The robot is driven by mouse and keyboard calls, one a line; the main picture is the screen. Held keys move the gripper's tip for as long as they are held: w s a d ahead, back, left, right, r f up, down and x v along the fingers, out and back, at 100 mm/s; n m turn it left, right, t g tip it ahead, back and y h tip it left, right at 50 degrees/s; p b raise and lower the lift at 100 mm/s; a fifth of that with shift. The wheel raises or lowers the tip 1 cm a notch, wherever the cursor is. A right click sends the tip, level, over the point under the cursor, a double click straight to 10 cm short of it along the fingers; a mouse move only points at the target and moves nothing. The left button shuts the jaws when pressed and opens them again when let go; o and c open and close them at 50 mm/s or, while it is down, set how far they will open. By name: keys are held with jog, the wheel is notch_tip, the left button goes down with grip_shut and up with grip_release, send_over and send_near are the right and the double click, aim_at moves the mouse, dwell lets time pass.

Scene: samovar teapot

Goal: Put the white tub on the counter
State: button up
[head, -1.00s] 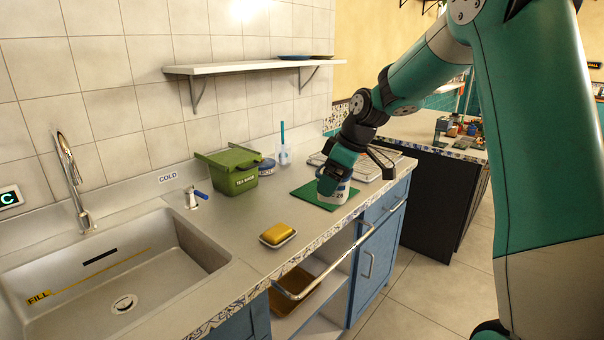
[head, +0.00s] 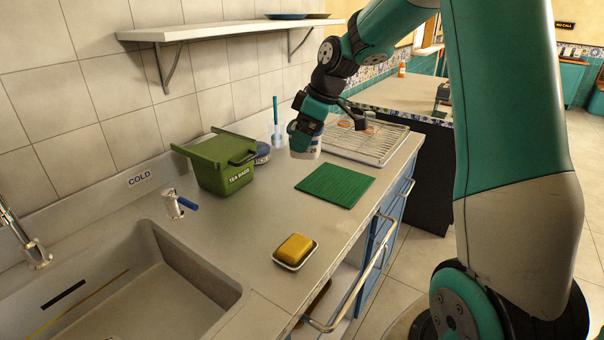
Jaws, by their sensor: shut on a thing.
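My gripper (head: 306,136) is shut on the white tub (head: 312,147), which has dark markings on its side. The gripper's body hides the tub's upper part. The tub is upright, over the grey counter (head: 237,225), behind and left of the green mat (head: 336,185). I cannot tell whether its base touches the counter or hangs just above it.
A green tea bags bin (head: 222,168) stands left of the tub, with a blue-and-white round tin (head: 262,153) and a cup with a blue brush (head: 276,130) between. A wire rack (head: 365,140) lies right. A yellow sponge (head: 295,248) sits on a dish near the front edge.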

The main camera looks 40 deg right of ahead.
notch_tip(320, 180, down, 19)
jog(key=shift+r+p, duration=0.15)
jog(key=shift+p, duration=0.4)
jog(key=o, duration=0.6)
jog(key=shift+o, duration=1.3)
jog(key=v, duration=1.1)
jog(key=s+a+r+g, duration=0.1)
jog(key=s+a+r, duration=0.25)
jog(key=a, duration=0.45)
jog(key=s+a+r, duration=0.3)
jog(key=a+r, duration=0.1)
jog(key=a, duration=0.3)
jog(key=s+a+r+g, duration=0.1)
jog(key=s+a, duration=0.4)
jog(key=s, duration=0.4)
jog(key=s+a+r+m+g+y, duration=0.1)
jog(key=s+a+r, duration=0.1)
jog(key=s+a, duration=0.4)
jog(key=s+b, duration=0.1)
jog(key=s, duration=0.2)
jog(key=shift+s+a, duration=0.2)
jog(key=shift+s, duration=0.2)
